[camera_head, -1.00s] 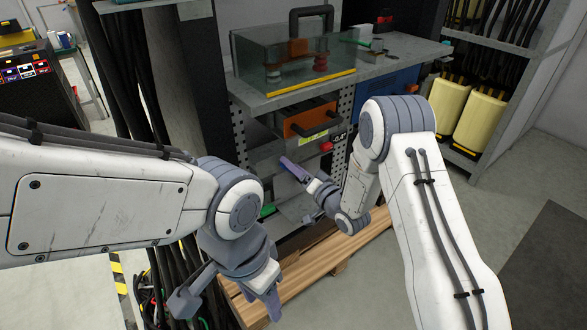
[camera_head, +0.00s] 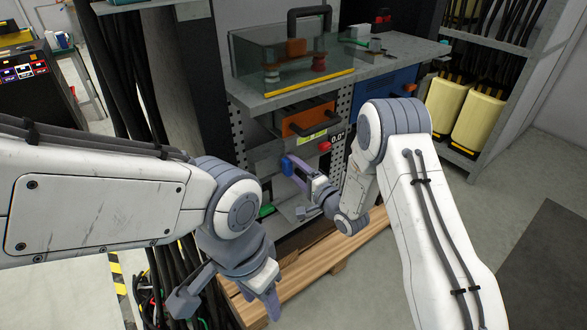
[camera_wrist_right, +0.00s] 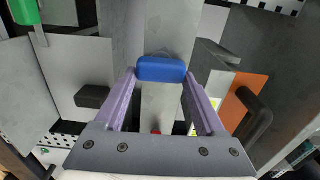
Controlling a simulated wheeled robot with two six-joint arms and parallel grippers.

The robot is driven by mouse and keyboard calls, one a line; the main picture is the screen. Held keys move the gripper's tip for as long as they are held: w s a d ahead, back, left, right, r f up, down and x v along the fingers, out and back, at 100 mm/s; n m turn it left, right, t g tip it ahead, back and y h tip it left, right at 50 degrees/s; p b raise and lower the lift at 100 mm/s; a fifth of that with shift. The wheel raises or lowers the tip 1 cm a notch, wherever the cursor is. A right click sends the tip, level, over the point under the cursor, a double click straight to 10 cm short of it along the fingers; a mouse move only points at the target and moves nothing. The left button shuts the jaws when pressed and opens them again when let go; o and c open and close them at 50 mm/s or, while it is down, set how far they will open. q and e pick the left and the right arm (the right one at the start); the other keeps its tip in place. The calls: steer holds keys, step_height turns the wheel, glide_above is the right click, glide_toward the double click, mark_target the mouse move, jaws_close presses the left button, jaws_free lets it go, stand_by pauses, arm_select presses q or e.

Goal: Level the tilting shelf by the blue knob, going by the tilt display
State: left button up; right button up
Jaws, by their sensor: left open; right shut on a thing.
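The blue knob (camera_head: 287,165) sticks out at the front of the grey shelf (camera_head: 266,150). My right gripper (camera_head: 289,168) is shut on the knob. The right wrist view shows the blue knob (camera_wrist_right: 161,69) between the tips of my lilac fingers (camera_wrist_right: 160,84). The small black tilt display (camera_head: 337,137) has white digits that appear to read 0.0. The shelf looks close to level, partly hidden by my right arm. My left gripper (camera_head: 228,298) is open and empty, low in front of the wooden pallet.
A red knob (camera_head: 324,146) sits just right of the shelf front, below an orange drawer (camera_head: 308,119). A glass case (camera_head: 250,58) stands on the bench top above. Black cables (camera_head: 170,285) hang beside my left gripper. Open floor (camera_head: 400,262) lies at the right.

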steer(key=shift+f, duration=0.1)
stand_by(0.4)
steer(key=o, duration=1.3)
steer(key=shift+s+d, duration=0.1)
steer(key=shift+s, duration=0.05)
steer(key=b+v, duration=0.1)
steer(key=v, duration=0.9)
steer(key=shift+s+d, duration=0.1)
